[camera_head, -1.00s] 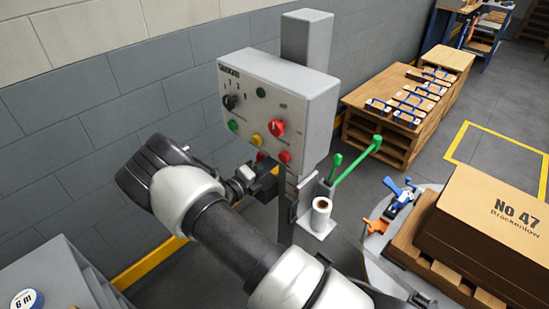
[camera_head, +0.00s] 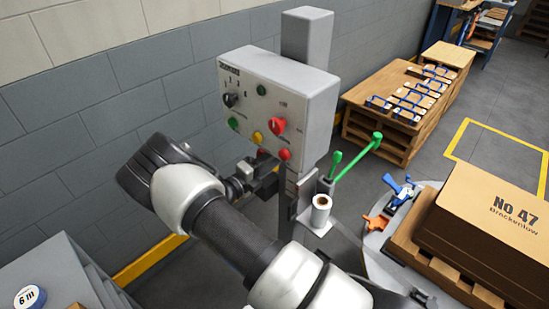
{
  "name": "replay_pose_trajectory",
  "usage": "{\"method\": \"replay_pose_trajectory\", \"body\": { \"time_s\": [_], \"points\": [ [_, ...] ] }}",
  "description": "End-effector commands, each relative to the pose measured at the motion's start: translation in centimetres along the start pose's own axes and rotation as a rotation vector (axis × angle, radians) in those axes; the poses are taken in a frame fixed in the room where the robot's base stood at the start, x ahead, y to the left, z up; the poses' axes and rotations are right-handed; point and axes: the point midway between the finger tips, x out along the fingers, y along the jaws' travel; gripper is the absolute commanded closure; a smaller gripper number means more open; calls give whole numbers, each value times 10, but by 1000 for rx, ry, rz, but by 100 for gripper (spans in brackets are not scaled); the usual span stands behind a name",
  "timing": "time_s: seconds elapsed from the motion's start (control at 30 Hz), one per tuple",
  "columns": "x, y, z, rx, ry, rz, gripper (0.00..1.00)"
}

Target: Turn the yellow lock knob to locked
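A grey control box (camera_head: 305,95) stands on a post in the middle of the head view. On its front, low and near the middle, is a small round yellow piece (camera_head: 257,137). It is the only yellow control I see there, and its turn position is too small to read. My arm reaches in from the bottom, and its wrist is left of and below the box. My gripper (camera_head: 264,172) is partly seen just under the box's lower edge, below the yellow piece. Its fingers are dark and small, so I cannot tell whether they are open.
The box front also carries a black selector (camera_head: 230,100), a red knob (camera_head: 277,125), and green and red buttons. A green lever (camera_head: 357,160) and a white roll (camera_head: 321,201) are right of the post. A carton (camera_head: 490,215) on a pallet stands at right.

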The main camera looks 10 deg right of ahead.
Motion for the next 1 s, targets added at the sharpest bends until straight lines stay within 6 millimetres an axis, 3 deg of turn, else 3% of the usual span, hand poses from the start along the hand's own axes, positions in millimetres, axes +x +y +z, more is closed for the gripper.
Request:
{"method": "replay_pose_trajectory", "body": {
  "time_s": [0.3,0.47,1.0],
  "points": [
    [0,0,0,1,0,-1,51],
    [-13,0,0,2,0,0,51],
    [-137,1,1,2,-3,1,51]
  ]
}}
